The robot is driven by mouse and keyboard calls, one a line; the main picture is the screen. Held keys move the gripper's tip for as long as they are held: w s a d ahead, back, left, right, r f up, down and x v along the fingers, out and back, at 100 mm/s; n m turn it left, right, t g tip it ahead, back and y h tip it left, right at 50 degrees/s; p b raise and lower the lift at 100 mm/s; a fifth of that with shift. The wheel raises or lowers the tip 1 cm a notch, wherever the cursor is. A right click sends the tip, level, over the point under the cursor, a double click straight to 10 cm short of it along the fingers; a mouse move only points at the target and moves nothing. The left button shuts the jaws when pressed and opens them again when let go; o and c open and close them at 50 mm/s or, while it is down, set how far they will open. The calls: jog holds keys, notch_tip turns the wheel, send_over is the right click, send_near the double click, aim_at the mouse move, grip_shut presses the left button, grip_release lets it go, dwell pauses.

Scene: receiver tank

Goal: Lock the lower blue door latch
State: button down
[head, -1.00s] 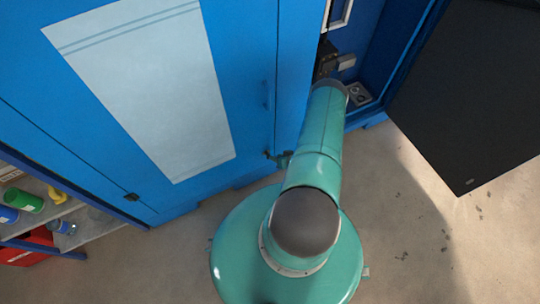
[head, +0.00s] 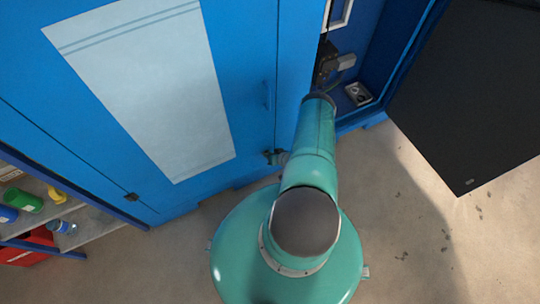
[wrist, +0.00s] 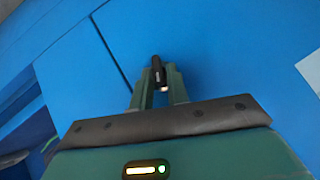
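The lower blue door latch, a small dark handle (wrist: 157,72) with a pale lower end, shows against the blue door in the wrist view. My gripper (wrist: 160,72) has its two green fingers apart, one on each side of the latch's line. A narrow gap shows between them, and I cannot tell whether either finger touches the latch. In the head view the latch area (head: 271,156) is a small dark shape at the lower door seam, just left of my arm. My gripper is mostly hidden there by my arm.
The blue door (head: 245,90) carries a pale panel (head: 150,95). To the right an open compartment holds a dark fixture (head: 326,62), and a black door panel (head: 470,90) stands swung out. A shelf (head: 80,232) with bottles is at lower left. Floor (head: 420,240) is clear at right.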

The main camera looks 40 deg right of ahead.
jog(key=shift+s+d+f+m+t+y, duration=0.15)
jog(key=shift+m+t+y, duration=0.3)
jog(key=shift+y, duration=0.45)
jog(key=shift+d+f+m+t+y, duration=0.15)
jog(key=shift+m+t+y, duration=0.4)
jog(key=shift+m+y, duration=0.45)
jog(key=c, duration=1.5)
grip_release()
jog(key=shift+c, duration=0.2)
jog(key=v, duration=1.3)
jog(key=shift+s+d, duration=0.25)
jog(key=shift+s, duration=0.1)
